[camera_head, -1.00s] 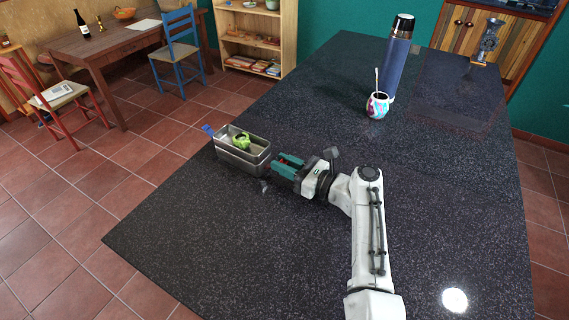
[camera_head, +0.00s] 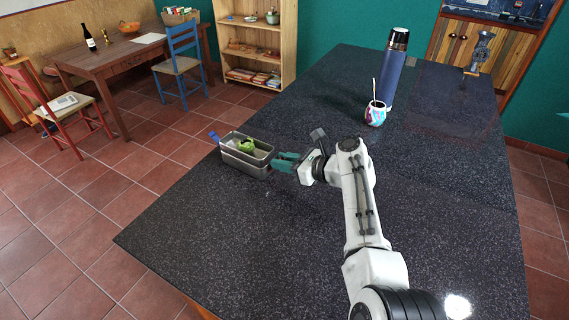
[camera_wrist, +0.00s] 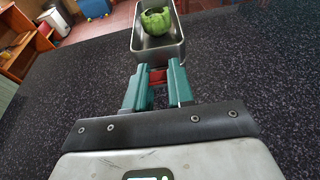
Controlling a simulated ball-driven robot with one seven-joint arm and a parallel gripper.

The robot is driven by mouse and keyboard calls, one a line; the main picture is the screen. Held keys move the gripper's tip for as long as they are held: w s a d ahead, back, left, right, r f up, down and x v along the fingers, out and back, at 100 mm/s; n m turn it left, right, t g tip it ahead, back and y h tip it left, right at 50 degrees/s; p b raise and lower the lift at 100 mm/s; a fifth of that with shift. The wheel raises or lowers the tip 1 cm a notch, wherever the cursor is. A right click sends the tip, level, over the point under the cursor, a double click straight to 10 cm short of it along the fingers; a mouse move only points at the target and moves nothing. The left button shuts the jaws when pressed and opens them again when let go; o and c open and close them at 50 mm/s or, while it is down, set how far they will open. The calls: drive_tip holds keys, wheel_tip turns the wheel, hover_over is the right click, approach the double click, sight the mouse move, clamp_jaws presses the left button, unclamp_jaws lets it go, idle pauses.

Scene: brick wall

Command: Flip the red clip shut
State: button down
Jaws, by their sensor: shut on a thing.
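A metal box (camera_head: 243,169) stands near the left edge of the dark counter, with a green rounded thing (camera_head: 246,146) inside. The box also shows ahead of my gripper in the wrist view (camera_wrist: 158,53). The red clip (camera_wrist: 158,77) is at the near end of the box, between my fingers and mostly hidden by them. I cannot tell whether the clip lies flat against the wall. My gripper (camera_head: 275,161) has teal fingers, shut on the red clip, right beside the box. A blue clip (camera_head: 214,136) sticks outward from the box's far end.
A blue flask (camera_head: 393,75) and a patterned cup with a straw (camera_head: 375,114) stand farther back on the counter (camera_head: 230,235). The counter around the box's near side is clear. Its left edge is close behind the box.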

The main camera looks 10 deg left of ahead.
drive_tip(key=shift+a+r+h+p, duration=0.25)
drive_tip(key=shift+r+h+p, duration=0.1)
drive_tip(key=shift+h+p, duration=0.25)
drive_tip(key=shift+f+g, duration=0.1)
drive_tip(key=shift+g, duration=0.2)
drive_tip(key=c, duration=1)
unclamp_jaws()
drive_tip(key=shift+w, duration=0.1)
drive_tip(key=shift+o, duration=0.2)
drive_tip(key=shift+s+d+r+p, duration=0.2)
drive_tip(key=shift+d+r+p, duration=0.2)
drive_tip(key=shift+d, duration=0.1)
drive_tip(key=p+v, duration=0.1)
drive_tip(key=v, duration=0.8)
drive_tip(key=shift+d, duration=0.2)
drive_tip(key=shift+s+r, duration=0.1)
drive_tip(key=shift+s, duration=0.05)
